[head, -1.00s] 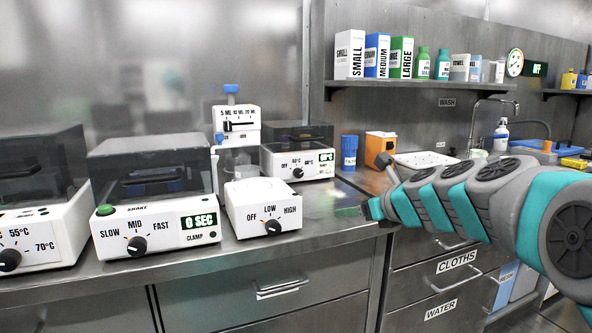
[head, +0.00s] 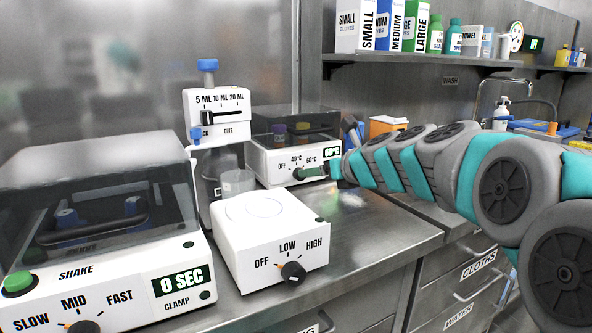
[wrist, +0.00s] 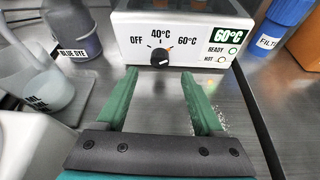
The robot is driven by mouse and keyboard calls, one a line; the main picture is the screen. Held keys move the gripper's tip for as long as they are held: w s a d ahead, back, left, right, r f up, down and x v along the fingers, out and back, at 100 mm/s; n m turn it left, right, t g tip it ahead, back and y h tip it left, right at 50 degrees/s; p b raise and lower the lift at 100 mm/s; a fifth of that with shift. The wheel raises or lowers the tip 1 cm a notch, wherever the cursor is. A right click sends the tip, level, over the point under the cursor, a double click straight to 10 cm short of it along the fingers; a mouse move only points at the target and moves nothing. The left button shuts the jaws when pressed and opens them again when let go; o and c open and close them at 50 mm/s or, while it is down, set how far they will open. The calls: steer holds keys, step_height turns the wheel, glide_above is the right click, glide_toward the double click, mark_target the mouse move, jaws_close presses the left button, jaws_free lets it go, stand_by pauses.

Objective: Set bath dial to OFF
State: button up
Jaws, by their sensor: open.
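The bath (head: 268,163) is a white box with a dark clear lid, at the back of the bench. Its front, also in the wrist view (wrist: 200,25), is marked OFF, 40°C and 60°C. The black bath dial (wrist: 159,57) has a small orange mark at its upper right, toward 60°C. In the head view the fingers (head: 314,172) partly cover the panel.
A white LOW/HIGH device (head: 268,235) and a shaker (head: 105,230) stand nearer on the bench. A dispenser (head: 218,110) and blue dye bottle (wrist: 75,35) are left of the bath. A blue filter container (wrist: 288,12) is right. Bare steel lies before the bath.

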steer(key=x, duration=0.7)
steer(key=shift+w+f, duration=0.1)
steer(key=shift+w, duration=0.05)
steer(key=shift+a, duration=0.1)
jaws_close()
stand_by(0.3)
